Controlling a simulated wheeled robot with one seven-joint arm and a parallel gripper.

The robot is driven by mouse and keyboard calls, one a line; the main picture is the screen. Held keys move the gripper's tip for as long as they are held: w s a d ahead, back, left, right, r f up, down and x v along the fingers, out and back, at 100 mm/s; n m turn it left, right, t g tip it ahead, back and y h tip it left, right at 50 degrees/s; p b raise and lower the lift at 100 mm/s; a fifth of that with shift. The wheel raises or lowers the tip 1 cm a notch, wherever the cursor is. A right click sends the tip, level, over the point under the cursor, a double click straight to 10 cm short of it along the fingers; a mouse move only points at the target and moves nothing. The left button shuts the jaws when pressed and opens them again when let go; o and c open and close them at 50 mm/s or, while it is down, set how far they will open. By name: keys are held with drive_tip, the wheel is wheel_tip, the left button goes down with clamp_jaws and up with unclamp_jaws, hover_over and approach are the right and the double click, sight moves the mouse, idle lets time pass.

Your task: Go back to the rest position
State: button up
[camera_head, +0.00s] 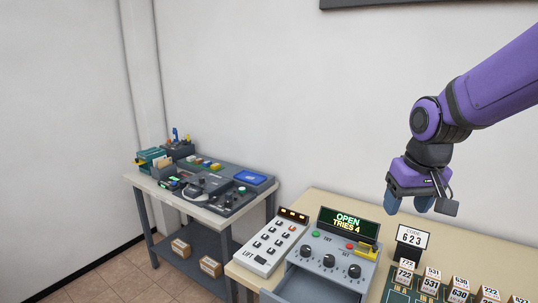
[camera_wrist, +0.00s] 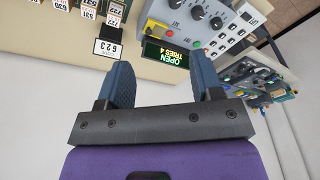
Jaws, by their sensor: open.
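My gripper (camera_head: 408,203) hangs from the purple arm above the right part of the near table in the head view. Its blue fingers point down, and it is clear of the things on the table. In the wrist view the two fingers of my gripper (camera_wrist: 163,85) stand apart with nothing between them. Below and beside it is a grey control box (camera_head: 325,262) with black dials and a display (camera_head: 348,223) reading "OPEN TRIES 4". The front of the box shows an opened drawer-like part, cut off by the lower edge.
A card (camera_head: 409,238) reading "CODE 623" stands right of the box. Several numbered tags (camera_head: 432,278) stand in front of it. A keypad marked LIFT (camera_head: 268,250) is at left. A second table (camera_head: 215,216) with devices stands farther left. The wall is close behind.

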drive_tip(key=s+d+r+t, duration=0.1)
drive_tip(key=s+r, duration=0.3)
drive_tip(key=s, duration=0.4)
drive_tip(key=s+d+r+t, duration=0.1)
drive_tip(key=s+r, duration=0.3)
drive_tip(key=s, duration=0.5)
drive_tip(key=shift+d+m+t, duration=0.4)
drive_tip(key=shift+d, duration=0.15)
drive_tip(key=shift+w, duration=0.1)
drive_tip(key=shift+c, duration=0.4)
